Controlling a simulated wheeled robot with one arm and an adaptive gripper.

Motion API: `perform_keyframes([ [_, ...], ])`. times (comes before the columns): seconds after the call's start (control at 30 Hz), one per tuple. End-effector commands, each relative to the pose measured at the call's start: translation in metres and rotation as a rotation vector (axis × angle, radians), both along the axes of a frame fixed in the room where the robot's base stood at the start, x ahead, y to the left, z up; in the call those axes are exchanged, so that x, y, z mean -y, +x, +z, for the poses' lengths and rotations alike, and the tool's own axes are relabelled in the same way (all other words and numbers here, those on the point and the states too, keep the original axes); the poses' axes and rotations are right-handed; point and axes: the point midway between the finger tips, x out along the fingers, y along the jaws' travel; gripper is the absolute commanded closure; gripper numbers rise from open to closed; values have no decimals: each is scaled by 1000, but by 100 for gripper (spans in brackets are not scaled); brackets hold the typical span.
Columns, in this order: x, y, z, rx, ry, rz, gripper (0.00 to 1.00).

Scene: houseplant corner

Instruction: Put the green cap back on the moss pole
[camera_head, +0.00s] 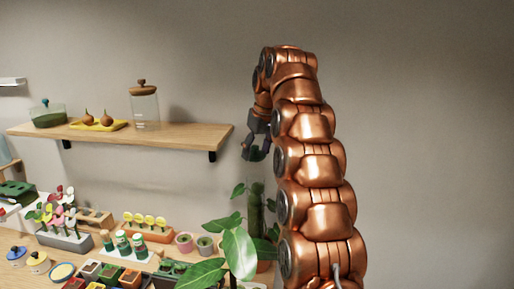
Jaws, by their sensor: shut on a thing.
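My gripper (252,142) hangs at the end of my copper arm, pointing down, left of the arm links. It is shut on the green cap (258,154), which shows as a small dark green piece at the fingertips. The moss pole (256,203) stands upright below it, a dim green column in a leafy potted plant (240,247). A gap shows between the cap and the pole. My arm covers part of the view to the right, and I cannot tell how exactly the cap lines up with the pole.
A wooden wall shelf (190,134) left of my gripper holds a glass jar (145,108), a yellow tray (84,126) and a green-tinted container (48,117). Below, the table is crowded with small pots, flower racks and seedling trays. The wall at right is bare.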

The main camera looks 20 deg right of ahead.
Motion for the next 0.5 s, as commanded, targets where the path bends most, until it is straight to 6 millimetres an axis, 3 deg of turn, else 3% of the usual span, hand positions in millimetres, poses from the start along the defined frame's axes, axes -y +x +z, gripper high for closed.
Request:
perform_keyframes([
  [0.5, 0, -1, -37, -3, 1, -2, 52],
])
